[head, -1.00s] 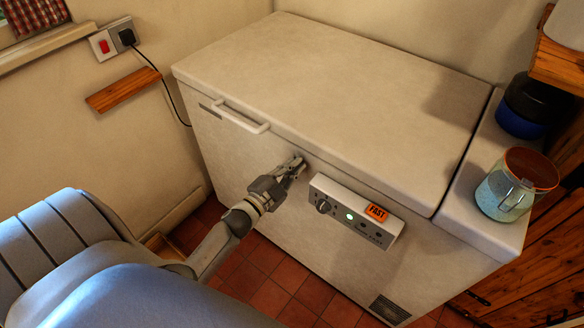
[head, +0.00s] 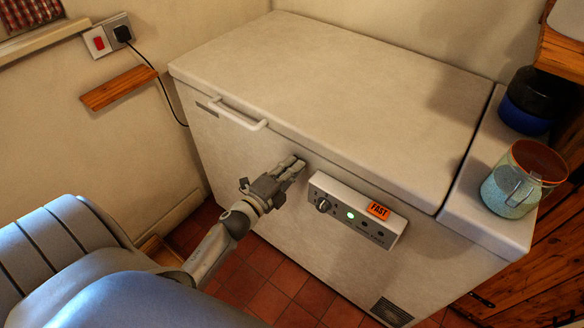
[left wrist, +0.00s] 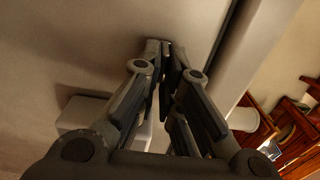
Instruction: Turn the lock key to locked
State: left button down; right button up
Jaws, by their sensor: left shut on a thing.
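The white chest freezer (head: 225,150) stands against the wall with its lid closed. My left gripper (head: 297,166) is at its front face, just below the lid edge and up and to the left of the control panel (head: 378,235). Its fingers are shut, with the tips at the freezer front; they also show close together in the left wrist view (left wrist: 164,48). The lock key is hidden by the fingers gripping it, so its angle cannot be read. My right gripper is not in view.
The control panel juts out beside the gripper, with a dial (head: 323,204), a green light and an orange FAST label (head: 379,210). A white lid handle (head: 238,117) is up and left.

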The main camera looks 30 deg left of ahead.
pick_arm(q)
jog(key=shift+f, duration=0.1)
dwell(0.4)
jog(key=c, duration=1.6)
grip_release()
jog(key=s, duration=0.8)
jog(key=s+a, duration=0.1)
jog(key=s, duration=0.3)
